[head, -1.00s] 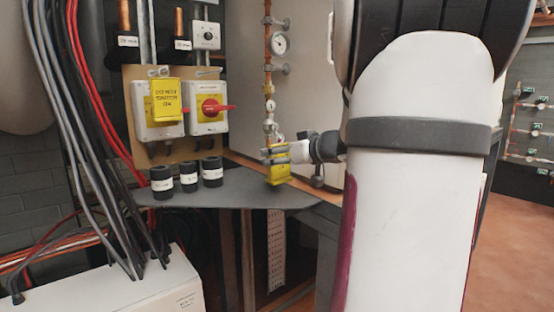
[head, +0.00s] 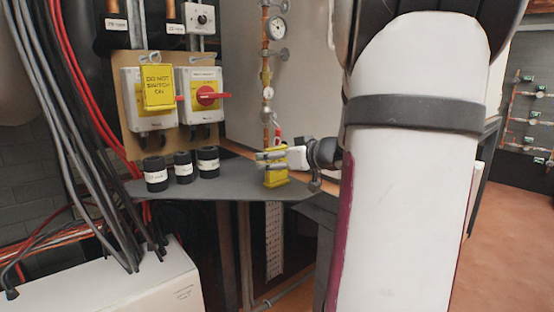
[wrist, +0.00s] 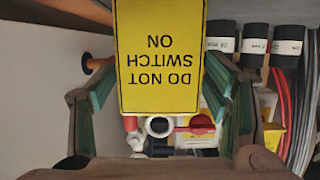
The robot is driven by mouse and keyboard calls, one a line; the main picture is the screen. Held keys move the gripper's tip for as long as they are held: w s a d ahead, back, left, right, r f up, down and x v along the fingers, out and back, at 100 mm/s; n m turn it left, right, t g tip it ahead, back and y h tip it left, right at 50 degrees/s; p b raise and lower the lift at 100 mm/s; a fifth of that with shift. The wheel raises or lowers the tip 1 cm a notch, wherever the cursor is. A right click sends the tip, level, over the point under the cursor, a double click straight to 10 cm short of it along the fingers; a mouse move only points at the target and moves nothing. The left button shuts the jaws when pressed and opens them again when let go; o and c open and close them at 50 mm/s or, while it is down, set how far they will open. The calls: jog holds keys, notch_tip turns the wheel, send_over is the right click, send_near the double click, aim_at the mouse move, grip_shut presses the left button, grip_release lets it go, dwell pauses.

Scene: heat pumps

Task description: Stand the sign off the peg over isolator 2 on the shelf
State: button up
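My gripper (head: 273,155) is shut on a yellow sign (head: 276,178), holding it by its two side edges. In the wrist view the sign (wrist: 158,55) reads "DO NOT SWITCH ON" upside down between the fingertips; its far end is cut off by the frame. The sign is upright over the right front part of the grey shelf (head: 228,185); whether its lower edge touches the shelf I cannot tell. The right isolator (head: 207,97), with a red handle, has no sign over it. The left isolator (head: 136,118) has another yellow sign (head: 158,88) in front.
Several black pots with white labels (head: 183,170) stand at the shelf's left and back. A copper pipe with gauges (head: 267,80) rises behind the gripper. Cables (head: 75,120) hang at the left. The shelf's middle, between pots and sign, is clear.

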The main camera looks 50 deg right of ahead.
jog(key=shift+r, duration=0.15)
jog(key=shift+s+r, duration=0.15)
jog(key=shift+s, duration=0.25)
jog(key=v, duration=1.1)
jog(key=shift+a, duration=0.15)
